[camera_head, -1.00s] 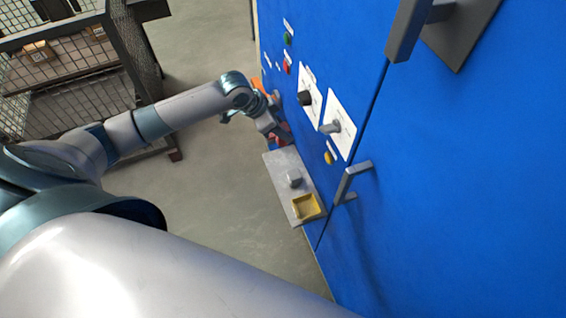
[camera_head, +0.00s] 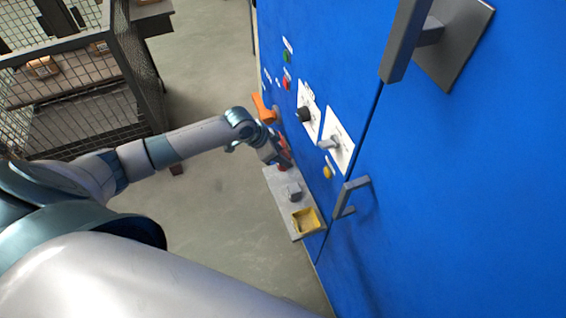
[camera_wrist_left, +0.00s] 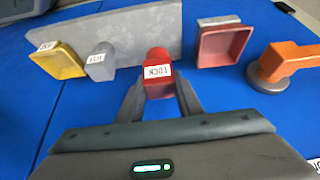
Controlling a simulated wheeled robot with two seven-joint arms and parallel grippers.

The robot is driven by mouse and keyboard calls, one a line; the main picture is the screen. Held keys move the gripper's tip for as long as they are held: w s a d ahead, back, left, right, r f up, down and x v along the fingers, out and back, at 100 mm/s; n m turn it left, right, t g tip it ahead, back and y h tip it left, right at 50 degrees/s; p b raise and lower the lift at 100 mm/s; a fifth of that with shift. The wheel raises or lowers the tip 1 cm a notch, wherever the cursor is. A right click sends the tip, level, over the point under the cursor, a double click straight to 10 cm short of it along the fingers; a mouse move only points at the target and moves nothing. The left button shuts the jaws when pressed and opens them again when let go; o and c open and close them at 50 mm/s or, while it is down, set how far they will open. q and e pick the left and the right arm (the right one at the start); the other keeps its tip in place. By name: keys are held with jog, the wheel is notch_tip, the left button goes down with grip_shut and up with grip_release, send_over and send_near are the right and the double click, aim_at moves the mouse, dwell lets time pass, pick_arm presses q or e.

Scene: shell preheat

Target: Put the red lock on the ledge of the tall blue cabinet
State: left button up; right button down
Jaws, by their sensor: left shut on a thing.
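The red lock (camera_wrist_left: 157,75), with a white LOCK label, is between the two fingers of my left gripper (camera_wrist_left: 160,90) in the left wrist view. The gripper is shut on it. The tall blue cabinet (camera_head: 450,190) fills the right of the head view. Its grey ledge (camera_head: 272,182) sticks out low on the front, and shows in the wrist view (camera_wrist_left: 135,32) behind the lock. In the head view my left gripper (camera_head: 283,157) is at the far end of the ledge. I cannot tell whether the lock touches the ledge. My right gripper is not in view.
A yellow tray (camera_head: 307,221) and a grey labelled block (camera_head: 292,191) are at the ledge. A red tray (camera_wrist_left: 222,45) and an orange handle (camera_head: 263,108) are beside the lock. Knobs and a door handle (camera_head: 348,195) protrude from the cabinet. A mesh cage (camera_head: 80,95) stands left.

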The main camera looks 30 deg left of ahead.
pick_arm(q)
jog(key=shift+f+p, duration=0.3)
jog(key=shift+f, duration=1.75)
jog(key=shift+f, duration=0.1)
jog(key=o, duration=1.1)
jog(key=shift+c, duration=0.2)
jog(key=shift+r, duration=0.2)
jog(key=b+v, duration=0.1)
jog(key=v, duration=1.1)
